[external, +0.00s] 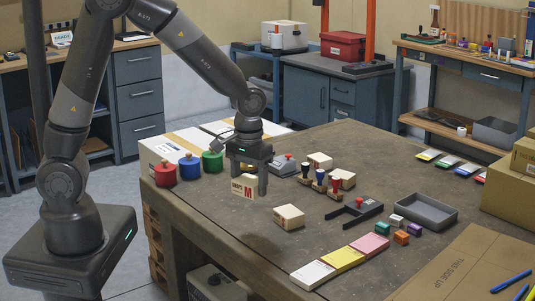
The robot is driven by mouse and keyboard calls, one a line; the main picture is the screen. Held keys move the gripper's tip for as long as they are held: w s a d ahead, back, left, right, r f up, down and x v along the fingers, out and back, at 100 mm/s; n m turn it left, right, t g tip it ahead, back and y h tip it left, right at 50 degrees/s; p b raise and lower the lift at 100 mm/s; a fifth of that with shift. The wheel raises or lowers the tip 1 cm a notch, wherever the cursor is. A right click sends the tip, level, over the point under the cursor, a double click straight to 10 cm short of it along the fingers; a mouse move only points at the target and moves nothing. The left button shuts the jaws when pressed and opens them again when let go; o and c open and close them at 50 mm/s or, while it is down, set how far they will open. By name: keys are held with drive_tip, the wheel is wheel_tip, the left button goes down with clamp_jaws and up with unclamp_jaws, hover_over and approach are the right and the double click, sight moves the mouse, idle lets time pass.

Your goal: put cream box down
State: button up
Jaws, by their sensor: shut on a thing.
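My gripper (249,177) points down over the left part of the worktable. It is shut on a cream box (243,188) with dark lettering and a red M on its front. The box looks upright. Whether its underside touches the table is hard to tell. Another cream box (289,217) lies on the table in front and to the right.
Red (165,174), blue (189,168) and green (212,162) canisters stand left of my gripper. The table's front-left area is bare.

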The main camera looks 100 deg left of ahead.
drive_tip(key=s+a+n, duration=0.2)
drive_tip(key=s+a, duration=0.5)
drive_tip(key=a, duration=0.2)
hover_over(225, 195)
wheel_tip(225, 195, down, 7)
drive_tip(key=shift+d+r, duration=0.1)
drive_tip(key=shift+f, duration=2.1)
drive_tip(key=shift+f, duration=0.2)
drive_tip(key=o, duration=1.1)
drive_tip(key=shift+r, duration=0.1)
